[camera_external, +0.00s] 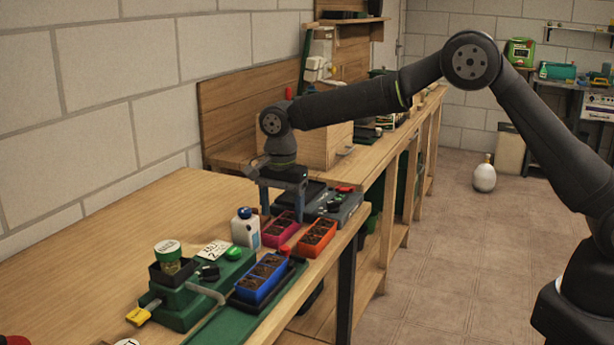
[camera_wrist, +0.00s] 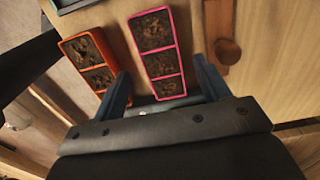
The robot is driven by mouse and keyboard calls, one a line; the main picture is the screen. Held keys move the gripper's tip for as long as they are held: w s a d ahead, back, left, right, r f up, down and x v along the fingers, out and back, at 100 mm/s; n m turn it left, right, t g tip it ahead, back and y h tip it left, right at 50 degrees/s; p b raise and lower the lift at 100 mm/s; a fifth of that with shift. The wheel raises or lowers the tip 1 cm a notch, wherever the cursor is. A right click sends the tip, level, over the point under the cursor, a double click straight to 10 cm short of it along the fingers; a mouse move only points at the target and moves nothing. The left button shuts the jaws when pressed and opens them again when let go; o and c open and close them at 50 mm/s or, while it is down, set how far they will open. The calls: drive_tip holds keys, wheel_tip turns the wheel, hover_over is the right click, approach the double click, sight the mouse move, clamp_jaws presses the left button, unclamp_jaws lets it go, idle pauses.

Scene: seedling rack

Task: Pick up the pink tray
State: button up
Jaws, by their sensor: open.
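The pink tray (camera_external: 280,229) is a small narrow tray with soil-filled cells, standing on the wooden table just left of an orange tray. In the wrist view the pink tray (camera_wrist: 182,62) lies between the fingers, with its near end close to the palm. My gripper (camera_external: 283,215) is open and low over the pink tray, fingers pointing down. In the wrist view my gripper (camera_wrist: 163,80) has its left finger in the gap between the pink and orange trays and its right finger beside the pink tray. I cannot tell whether either finger touches it.
The orange tray (camera_external: 317,238) stands close on the right; it also shows in the wrist view (camera_wrist: 66,45). A white bottle (camera_external: 246,229) stands to the left. A blue tray (camera_external: 262,279) and a green device (camera_external: 190,298) are nearer the camera. A grey device (camera_external: 334,204) sits behind.

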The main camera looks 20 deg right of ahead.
sight(282, 223)
drive_tip(key=f, duration=0.4)
drive_tip(key=shift+w+d+f, duration=0.1)
drive_tip(key=shift+w+f, duration=0.1)
drive_tip(key=shift+f, duration=0.15)
drive_tip(key=c, duration=1.1)
drive_tip(key=shift+r, duration=0.1)
